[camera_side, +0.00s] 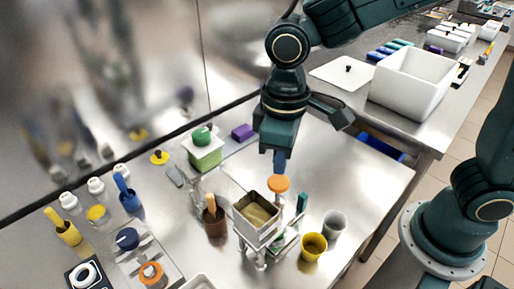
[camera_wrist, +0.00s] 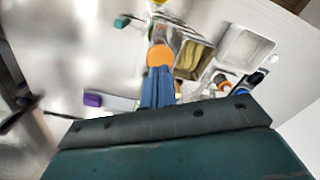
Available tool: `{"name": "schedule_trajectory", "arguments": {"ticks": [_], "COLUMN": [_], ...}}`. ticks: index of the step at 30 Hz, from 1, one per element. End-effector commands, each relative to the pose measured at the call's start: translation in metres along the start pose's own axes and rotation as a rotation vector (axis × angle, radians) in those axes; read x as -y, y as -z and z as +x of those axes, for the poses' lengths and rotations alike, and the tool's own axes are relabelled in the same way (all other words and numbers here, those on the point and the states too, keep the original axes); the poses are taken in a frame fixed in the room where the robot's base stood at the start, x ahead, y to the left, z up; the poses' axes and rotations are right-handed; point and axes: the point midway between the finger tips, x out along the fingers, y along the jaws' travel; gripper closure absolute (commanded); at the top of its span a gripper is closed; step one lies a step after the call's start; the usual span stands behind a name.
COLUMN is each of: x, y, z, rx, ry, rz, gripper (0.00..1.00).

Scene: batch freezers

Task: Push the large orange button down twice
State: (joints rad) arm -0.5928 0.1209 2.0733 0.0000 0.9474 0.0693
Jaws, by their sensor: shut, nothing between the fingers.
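The large orange button (camera_side: 278,185) is a round orange cap beside a square metal tin, right of the middle in the side view. It also shows in the wrist view (camera_wrist: 160,54), just past my fingertips. My gripper (camera_side: 279,168) points down over the button with its blue fingers closed together and nothing between them. In the wrist view the fingers (camera_wrist: 158,88) line up with the button and hide its near edge. The fingertips are at or just above the button's top; I cannot tell whether they touch.
The metal tin (camera_side: 257,214) stands close to the button. A brown cup (camera_side: 214,222), a yellow cup (camera_side: 314,247) and a grey cup (camera_side: 334,223) are nearby. A smaller orange knob (camera_side: 151,273) is at the lower left. A green-topped box (camera_side: 204,153) stands behind.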

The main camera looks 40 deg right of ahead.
Motion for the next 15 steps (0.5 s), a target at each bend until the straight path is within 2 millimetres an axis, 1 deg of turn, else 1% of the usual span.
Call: {"name": "schedule_trajectory", "arguments": {"ticks": [6, 15], "x": [0.000, 0.000], "y": [0.000, 0.000], "z": [-0.016, -0.035], "rx": [-0.003, -0.002], "ry": [0.000, 0.000], "rz": [0.000, 0.000], "gripper": [1.00, 1.00]}}
